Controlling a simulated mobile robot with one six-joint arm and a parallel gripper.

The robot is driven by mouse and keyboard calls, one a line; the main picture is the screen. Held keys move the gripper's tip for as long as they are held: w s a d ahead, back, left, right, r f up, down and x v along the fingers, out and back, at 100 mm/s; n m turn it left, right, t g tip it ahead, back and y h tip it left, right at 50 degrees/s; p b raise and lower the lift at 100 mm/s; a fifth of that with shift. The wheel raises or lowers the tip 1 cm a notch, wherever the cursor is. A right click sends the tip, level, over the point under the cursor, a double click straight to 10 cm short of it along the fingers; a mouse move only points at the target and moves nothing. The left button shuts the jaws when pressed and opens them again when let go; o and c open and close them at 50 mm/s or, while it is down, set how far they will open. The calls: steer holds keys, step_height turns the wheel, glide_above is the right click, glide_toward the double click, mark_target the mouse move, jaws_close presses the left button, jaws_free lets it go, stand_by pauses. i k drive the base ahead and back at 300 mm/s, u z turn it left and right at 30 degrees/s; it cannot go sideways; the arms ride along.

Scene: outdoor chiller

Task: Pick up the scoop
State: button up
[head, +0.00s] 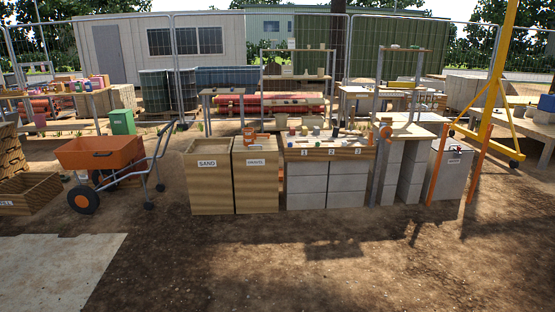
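My gripper is not in view. I cannot make out the scoop with certainty at this distance. A small orange object (249,135) sits at the top of the wooden bin labelled GRAVEL (256,184); its shape is too small to tell. Another orange object (386,132) is at the right end of the workbench, also too small to name. The wooden bin labelled SAND (208,184) stands just left of the gravel bin.
A grey block bench (307,184) with numbered places holds several small items. An orange wheelbarrow (100,152) stands left, a yellow frame (491,85) right. Shelves and tables stand behind, before a fence. The dirt ground in front is open, with a pale slab (55,268) at left.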

mark_target(268, 135)
steer(key=z, duration=0.3)
steer(key=i, duration=4)
steer(key=u, duration=0.55)
steer(key=i, duration=0.8)
steer(key=u, duration=0.45)
steer(key=i, duration=0.6)
steer(key=u, duration=0.85)
steer(key=i, duration=0.6)
steer(key=u, duration=0.2)
